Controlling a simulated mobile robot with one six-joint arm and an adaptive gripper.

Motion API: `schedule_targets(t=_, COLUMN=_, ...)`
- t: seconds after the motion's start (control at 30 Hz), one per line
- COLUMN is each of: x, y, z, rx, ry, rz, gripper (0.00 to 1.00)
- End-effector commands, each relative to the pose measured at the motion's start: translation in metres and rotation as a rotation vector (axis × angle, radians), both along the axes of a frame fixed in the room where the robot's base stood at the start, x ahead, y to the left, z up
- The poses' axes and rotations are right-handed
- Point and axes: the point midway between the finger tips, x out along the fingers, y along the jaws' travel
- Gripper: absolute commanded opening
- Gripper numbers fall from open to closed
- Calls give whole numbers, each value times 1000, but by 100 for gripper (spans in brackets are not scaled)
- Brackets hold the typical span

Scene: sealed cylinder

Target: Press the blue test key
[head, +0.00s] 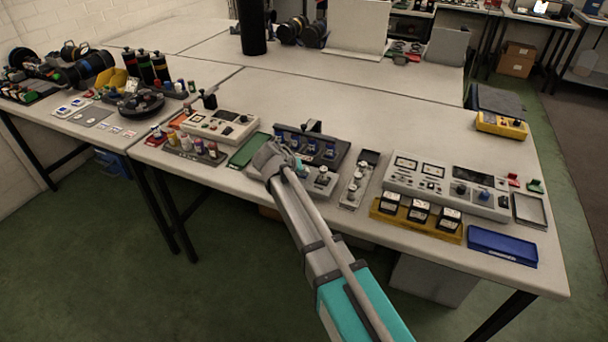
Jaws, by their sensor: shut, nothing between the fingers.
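My gripper (273,158) is shut and empty, over the front part of the table beside a black rack (338,157). The rack holds several blue-topped pieces (311,149). My gripper and arm hide part of the area in front of the rack. A grey meter console (462,177) to the right has blue knobs (484,195) on its face. I cannot tell which blue part is the test key; none is clearly marked at this size. Whether my gripper touches anything below it cannot be told.
A small grey panel with white knobs (357,181) stands between rack and console. Yellow tray (385,218) and blue tray (503,246) lie near the front edge. A green mat (248,150) and white instrument (220,127) lie left. The table behind the rack is largely clear.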

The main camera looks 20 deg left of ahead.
Motion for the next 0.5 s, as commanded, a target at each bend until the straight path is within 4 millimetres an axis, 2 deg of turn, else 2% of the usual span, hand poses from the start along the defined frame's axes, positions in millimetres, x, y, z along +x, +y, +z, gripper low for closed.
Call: schedule_targets(t=0.5, x=0, y=1, z=15, rx=0, ry=0, rz=0, gripper=0)
